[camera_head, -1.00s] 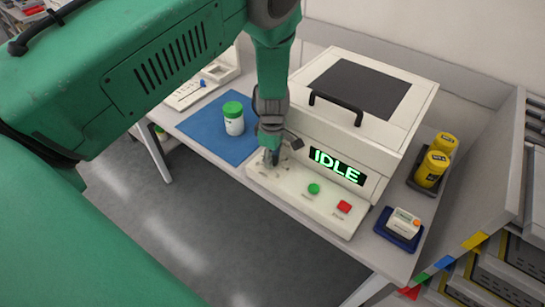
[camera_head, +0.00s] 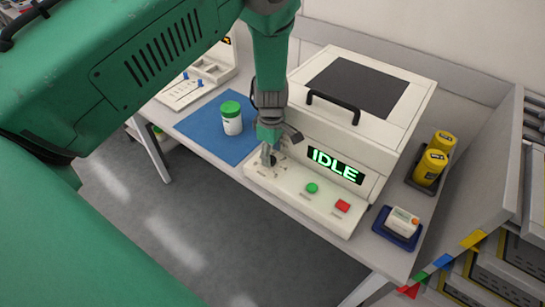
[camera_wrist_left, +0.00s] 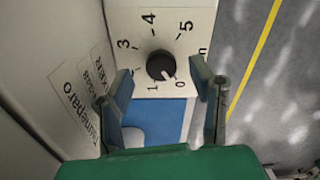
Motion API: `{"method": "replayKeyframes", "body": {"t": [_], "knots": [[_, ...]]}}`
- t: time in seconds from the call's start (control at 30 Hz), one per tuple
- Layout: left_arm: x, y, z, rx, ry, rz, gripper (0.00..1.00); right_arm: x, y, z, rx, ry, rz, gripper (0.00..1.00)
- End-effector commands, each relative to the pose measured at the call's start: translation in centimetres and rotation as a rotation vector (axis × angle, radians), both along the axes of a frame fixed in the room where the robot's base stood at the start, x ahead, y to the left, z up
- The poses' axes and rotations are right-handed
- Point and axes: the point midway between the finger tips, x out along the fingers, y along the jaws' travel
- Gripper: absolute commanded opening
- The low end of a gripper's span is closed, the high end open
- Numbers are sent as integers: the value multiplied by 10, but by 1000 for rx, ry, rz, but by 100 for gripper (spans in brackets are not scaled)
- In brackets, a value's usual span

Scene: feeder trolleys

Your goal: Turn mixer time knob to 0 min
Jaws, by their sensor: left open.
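The white mixer (camera_head: 345,125) has a lit IDLE display and a sloped front panel. Its black round time knob (camera_wrist_left: 160,65) shows in the left wrist view, inside a dial printed with 0, 1, 3, 4 and 5. A small light mark on the knob's lower right edge points toward the 0. My left gripper (camera_head: 268,157) is over the left end of the panel. In the left wrist view its two green fingers (camera_wrist_left: 161,75) are open on either side of the knob, with gaps to it. My right gripper is not in view.
A green button (camera_head: 312,188) and a red button (camera_head: 343,206) sit on the panel to the right. A green-lidded jar (camera_head: 231,118) stands on a blue mat (camera_head: 197,124). Yellow containers (camera_head: 431,167) and a small device in a blue tray (camera_head: 390,232) are at the right.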

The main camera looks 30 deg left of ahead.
Motion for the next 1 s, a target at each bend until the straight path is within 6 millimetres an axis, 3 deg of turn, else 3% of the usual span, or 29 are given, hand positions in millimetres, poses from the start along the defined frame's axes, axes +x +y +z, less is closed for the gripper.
{"method": "replayKeyframes", "body": {"t": [0.2,0.4,0.6,1.0], "knots": [[2,-1,50,1,-3,-1,50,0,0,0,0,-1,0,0],[3,-1,83,0,0,-1,50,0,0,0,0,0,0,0],[2,-1,96,1,3,-1,50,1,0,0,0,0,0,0],[2,-1,96,1,3,-1,50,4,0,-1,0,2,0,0]]}}
